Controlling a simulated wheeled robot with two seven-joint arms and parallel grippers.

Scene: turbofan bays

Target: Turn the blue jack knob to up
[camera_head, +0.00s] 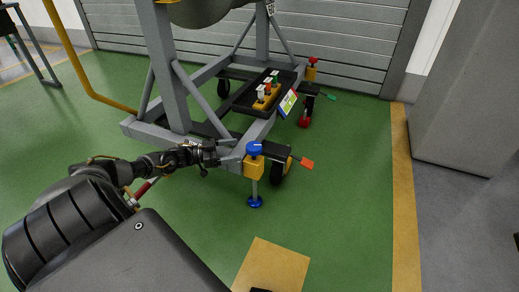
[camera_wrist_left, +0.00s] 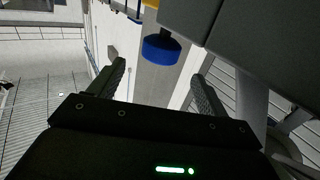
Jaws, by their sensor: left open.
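The blue jack knob (camera_head: 254,148) sits on top of a yellow jack block (camera_head: 254,167) at the near corner of the grey stand. A thin post runs down from the block to a blue foot (camera_head: 255,201) on the floor. My left gripper (camera_head: 236,152) is just left of the knob, reaching toward it. In the left wrist view my left gripper (camera_wrist_left: 160,85) has its two fingers spread apart. The blue knob (camera_wrist_left: 161,48) shows beyond the fingertips, between their lines, and seems not to be touched. My right gripper is not in view.
The grey stand frame (camera_head: 197,80) rises behind the knob. An orange-red pedal (camera_head: 307,163) and a caster (camera_head: 277,173) are right of the jack. A red-knobbed jack (camera_head: 312,62) stands farther back. A tray (camera_head: 245,97) holds small coloured parts. Green floor (camera_head: 345,200) is clear to the right.

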